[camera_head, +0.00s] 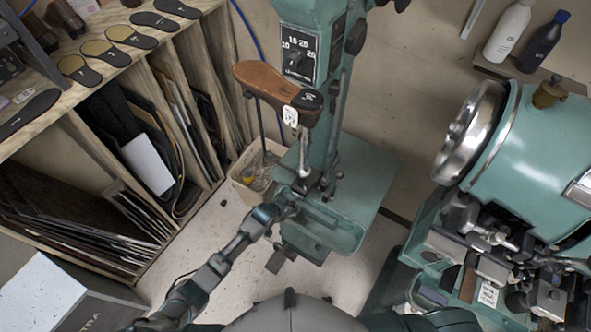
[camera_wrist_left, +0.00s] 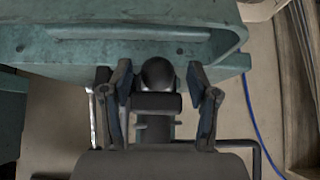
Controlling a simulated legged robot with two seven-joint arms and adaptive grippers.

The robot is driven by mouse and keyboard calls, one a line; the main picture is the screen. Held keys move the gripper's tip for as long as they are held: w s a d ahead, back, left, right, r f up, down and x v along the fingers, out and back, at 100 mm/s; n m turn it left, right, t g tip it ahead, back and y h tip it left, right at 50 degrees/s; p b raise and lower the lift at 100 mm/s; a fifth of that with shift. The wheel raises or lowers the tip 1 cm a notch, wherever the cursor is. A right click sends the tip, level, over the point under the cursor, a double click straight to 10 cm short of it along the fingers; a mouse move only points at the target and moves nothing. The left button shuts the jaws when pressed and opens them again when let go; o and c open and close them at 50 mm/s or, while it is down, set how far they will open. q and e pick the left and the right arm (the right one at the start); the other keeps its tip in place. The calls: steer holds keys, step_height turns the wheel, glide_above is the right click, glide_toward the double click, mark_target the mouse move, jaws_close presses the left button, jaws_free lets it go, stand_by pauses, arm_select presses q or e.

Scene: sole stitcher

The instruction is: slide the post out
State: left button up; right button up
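A brown shoe-shaped piece (camera_head: 275,84) with a dark end and a white tag sits on the front of the green stitching machine (camera_head: 335,130). A slim silver upright post (camera_head: 304,158) stands below it, over the green tray-like base. My left gripper (camera_head: 292,203) is at the base's left front side, close to the post's foot. In the left wrist view, my left gripper (camera_wrist_left: 158,78) is open, with one finger on each side of a dark rounded knob (camera_wrist_left: 157,72); small gaps show beside the knob. I cannot tell how the knob joins the post. My right gripper is out of view.
A wooden shelf (camera_head: 95,62) with soles and upright sheets stands at left. A bin (camera_head: 254,170) sits behind my left gripper. Another green machine (camera_head: 535,150) fills the right side.

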arm_select(q)
steer(key=shift+a, duration=0.1)
jaws_close()
steer(key=shift+s, duration=0.15)
steer(key=shift+s+p, duration=0.15)
steer(key=shift+p, duration=0.35)
steer(key=s+a+p, duration=0.7)
steer(key=s+a, duration=0.2)
steer(key=s, duration=0.4)
steer(key=shift+s+a+p, duration=0.25)
steer(key=shift+a+p, duration=0.1)
steer(key=shift+p, duration=0.05)
stand_by(0.3)
